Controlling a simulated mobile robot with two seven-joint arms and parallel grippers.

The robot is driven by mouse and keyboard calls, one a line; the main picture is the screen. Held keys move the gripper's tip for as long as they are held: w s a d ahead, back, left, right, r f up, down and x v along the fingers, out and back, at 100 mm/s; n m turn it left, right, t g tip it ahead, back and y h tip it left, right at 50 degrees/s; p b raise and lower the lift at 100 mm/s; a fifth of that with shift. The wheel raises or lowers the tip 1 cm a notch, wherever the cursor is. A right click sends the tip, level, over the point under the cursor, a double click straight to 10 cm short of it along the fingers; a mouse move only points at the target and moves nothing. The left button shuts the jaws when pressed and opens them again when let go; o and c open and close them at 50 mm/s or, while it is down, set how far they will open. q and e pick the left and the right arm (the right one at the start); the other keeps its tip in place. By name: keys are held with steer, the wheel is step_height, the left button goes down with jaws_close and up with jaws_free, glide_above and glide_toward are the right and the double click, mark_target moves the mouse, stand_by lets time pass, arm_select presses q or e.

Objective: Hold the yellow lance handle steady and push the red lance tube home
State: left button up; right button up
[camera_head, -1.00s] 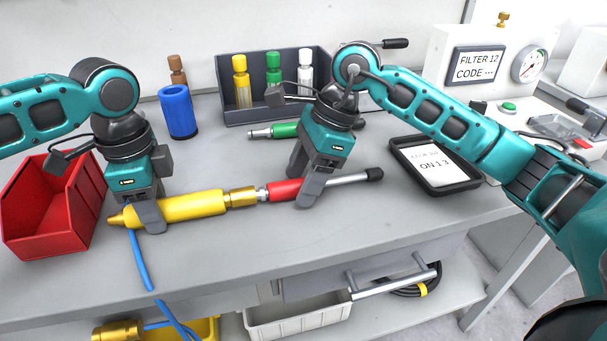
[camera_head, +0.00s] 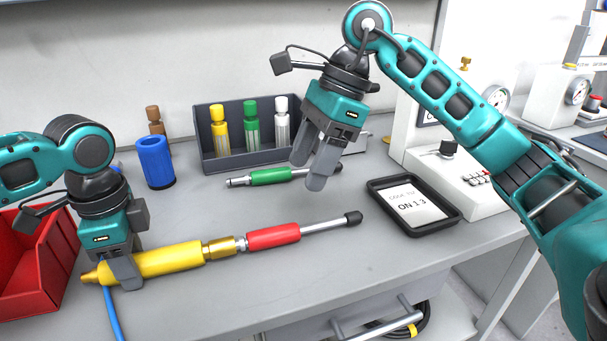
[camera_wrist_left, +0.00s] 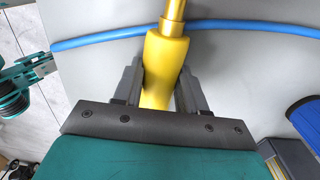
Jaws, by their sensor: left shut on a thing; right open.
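The yellow lance handle (camera_head: 168,259) lies over the bench with a brass collar (camera_head: 218,248) at its right end. My left gripper (camera_head: 122,275) is shut on the handle near its left end; the left wrist view also shows the yellow handle (camera_wrist_left: 164,62) between the fingers. The red lance tube (camera_head: 274,236) is in line with the handle, its silver end meeting the brass collar. A grey rod with a black tip extends to its right. How deep it sits inside the collar is hidden. My right gripper (camera_head: 314,172) is open and empty, raised above and right of the red tube.
A green tube (camera_head: 271,176) lies behind the lance. A dark rack (camera_head: 207,160) holds yellow, green and white bottles. A blue cup (camera_head: 155,163), a red bin (camera_head: 30,265) and a black tray with a card (camera_head: 436,231) stand around. A blue hose (camera_head: 112,312) hangs at the front.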

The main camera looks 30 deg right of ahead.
arm_select(q)
steer(key=o, duration=1.1)
steer(key=shift+o, duration=0.2)
step_height(320, 180, up, 12)
